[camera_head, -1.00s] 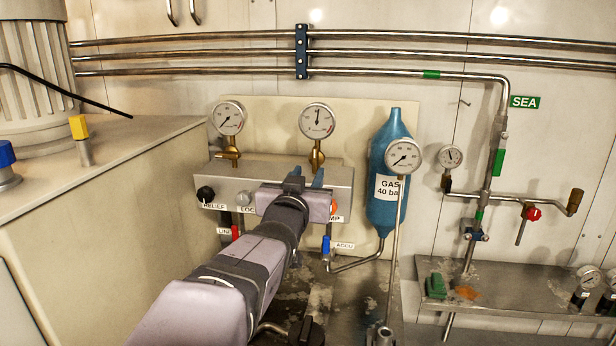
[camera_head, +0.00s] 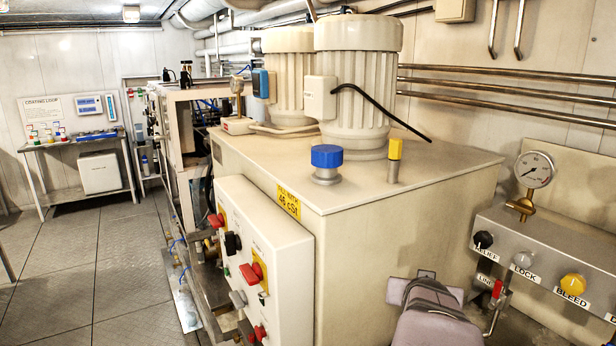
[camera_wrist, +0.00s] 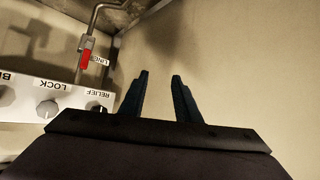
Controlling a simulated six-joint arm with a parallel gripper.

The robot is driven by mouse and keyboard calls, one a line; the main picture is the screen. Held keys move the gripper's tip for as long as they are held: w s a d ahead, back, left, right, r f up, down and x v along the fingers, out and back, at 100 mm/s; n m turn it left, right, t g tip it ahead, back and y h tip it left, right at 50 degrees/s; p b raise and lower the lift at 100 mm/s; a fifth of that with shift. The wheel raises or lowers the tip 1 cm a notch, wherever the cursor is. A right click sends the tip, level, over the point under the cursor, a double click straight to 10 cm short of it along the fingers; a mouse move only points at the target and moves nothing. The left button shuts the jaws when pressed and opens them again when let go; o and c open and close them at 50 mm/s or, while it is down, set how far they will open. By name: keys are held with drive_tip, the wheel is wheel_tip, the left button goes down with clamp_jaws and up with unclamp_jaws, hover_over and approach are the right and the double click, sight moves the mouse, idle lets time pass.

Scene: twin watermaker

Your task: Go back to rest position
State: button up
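My gripper shows in the wrist view (camera_wrist: 158,98), with its two dark fingers apart and nothing between them. It is open and points at a bare beige surface. In the head view only part of my arm shows at the bottom right, below the manifold block (camera_head: 545,262), and the fingers are hidden there. The block carries the black RELIEF knob (camera_head: 483,240), the LOCK knob and the yellow BLEED knob (camera_head: 573,284). The wrist view shows the same block upside down (camera_wrist: 70,98) at the left, with the red LINE handle (camera_wrist: 86,58) above it.
A large beige tank (camera_head: 420,200) with two motors on top stands left of my arm. A white control box (camera_head: 262,262) with red and black knobs is on its front. A pressure gauge (camera_head: 535,170) rises from the block. Open floor (camera_head: 110,270) lies at far left.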

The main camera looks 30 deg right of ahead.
drive_tip(key=w+a+f+n+g+y+p, duration=0.1)
drive_tip(key=a+f+n+y, duration=0.15)
drive_tip(key=a, duration=0.55)
drive_tip(key=w+a+f+n+y+p, duration=0.1)
drive_tip(key=a+f+y, duration=0.1)
drive_tip(key=a+f, duration=0.35)
drive_tip(key=w+a+f+n+g+y, duration=0.1)
drive_tip(key=w+a+f+n+y, duration=0.1)
drive_tip(key=a, duration=0.7)
drive_tip(key=s+a+f+n+g+y+p, duration=0.1)
drive_tip(key=s+a+f+n+g, duration=0.1)
drive_tip(key=s+a, duration=0.3)
drive_tip(key=s+a+f+n+g+y+p, duration=0.1)
drive_tip(key=s+a+f+n+g+p, duration=0.1)
drive_tip(key=s+a, duration=0.4)
drive_tip(key=a, duration=0.4)
drive_tip(key=shift+a+g, duration=0.15)
drive_tip(key=shift+g, duration=0.25)
